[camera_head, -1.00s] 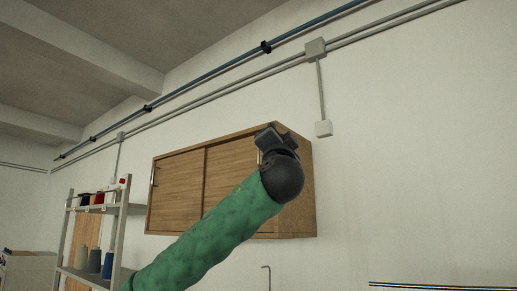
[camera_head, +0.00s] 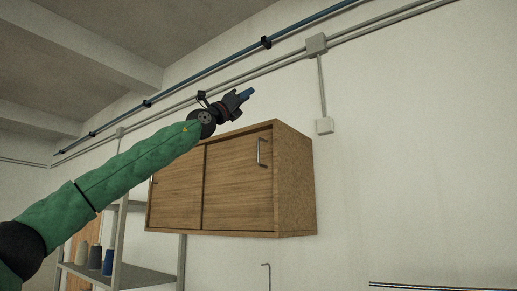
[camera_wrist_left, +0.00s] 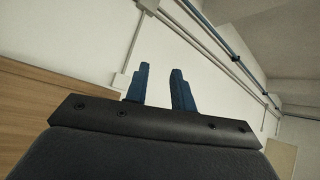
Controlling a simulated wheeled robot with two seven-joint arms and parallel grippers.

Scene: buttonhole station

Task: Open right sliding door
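A wooden wall cabinet (camera_head: 294,185) has two sliding doors. The right sliding door (camera_head: 238,190) covers the right half of the front, with no gap visible at its right end. Its metal bar handle (camera_head: 262,153) is near that end. The left door (camera_head: 176,192) covers the other half. My left gripper (camera_head: 248,94) is above the cabinet's top edge, up and left of the handle, and not touching it. In the left wrist view its two blue fingers (camera_wrist_left: 160,85) stand apart with nothing between them. My right gripper is not in view.
A metal shelf rack (camera_head: 135,272) with thread cones (camera_head: 94,258) stands at the lower left. Pipes (camera_head: 200,90) run along the wall above the cabinet. A small hook (camera_head: 266,275) is below.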

